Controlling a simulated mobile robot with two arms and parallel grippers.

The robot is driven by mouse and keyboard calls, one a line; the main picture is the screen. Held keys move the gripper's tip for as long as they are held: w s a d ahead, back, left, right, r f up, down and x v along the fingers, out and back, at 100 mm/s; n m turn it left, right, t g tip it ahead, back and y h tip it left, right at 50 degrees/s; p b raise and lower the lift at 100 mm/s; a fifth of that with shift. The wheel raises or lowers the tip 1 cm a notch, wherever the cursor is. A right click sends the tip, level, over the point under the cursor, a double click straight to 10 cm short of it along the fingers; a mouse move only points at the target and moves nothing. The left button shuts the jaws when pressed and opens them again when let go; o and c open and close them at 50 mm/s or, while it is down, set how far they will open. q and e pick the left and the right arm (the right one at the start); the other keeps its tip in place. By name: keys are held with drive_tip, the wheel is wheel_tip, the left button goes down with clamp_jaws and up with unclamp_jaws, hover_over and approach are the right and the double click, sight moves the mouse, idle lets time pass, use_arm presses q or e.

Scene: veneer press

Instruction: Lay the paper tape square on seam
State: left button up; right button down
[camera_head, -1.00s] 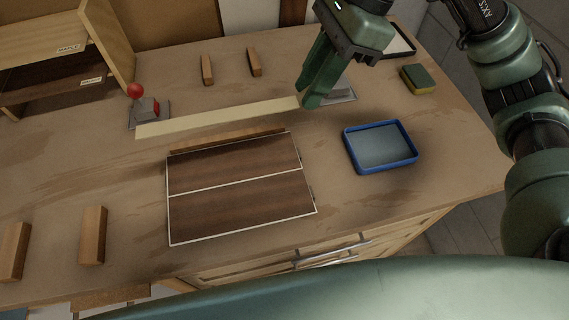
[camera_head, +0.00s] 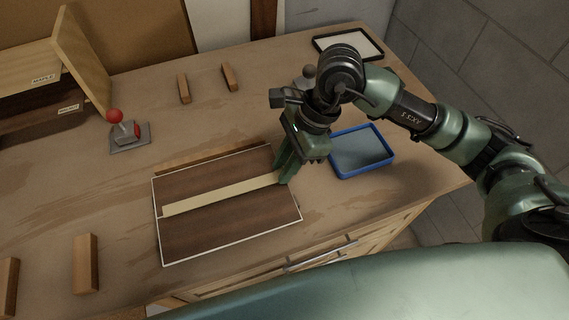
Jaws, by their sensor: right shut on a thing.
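The paper tape (camera_head: 220,193) is a long cream strip. My right gripper (camera_head: 284,179) is shut on its right end. The tape lies over the middle of the dark brown veneer panel (camera_head: 225,230), along the line where the seam between the two sheets runs, and covers most of that seam. A short bit of pale line shows at the tape's left end. Whether the tape touches the veneer or hovers just above it, I cannot tell. My left gripper is not in view.
A blue tray (camera_head: 362,168) stands just right of my right gripper. A red-knobbed device (camera_head: 128,136) stands at the back left. Wooden blocks (camera_head: 86,263) lie at the front left and behind the panel. A wooden shelf (camera_head: 60,85) is at the far left.

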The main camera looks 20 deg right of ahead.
drive_tip(key=shift+f, duration=0.4)
drive_tip(key=shift+f+b, duration=0.45)
drive_tip(key=shift+b, duration=0.2)
drive_tip(key=c, duration=1.3)
unclamp_jaws()
drive_tip(key=shift+o, duration=0.2)
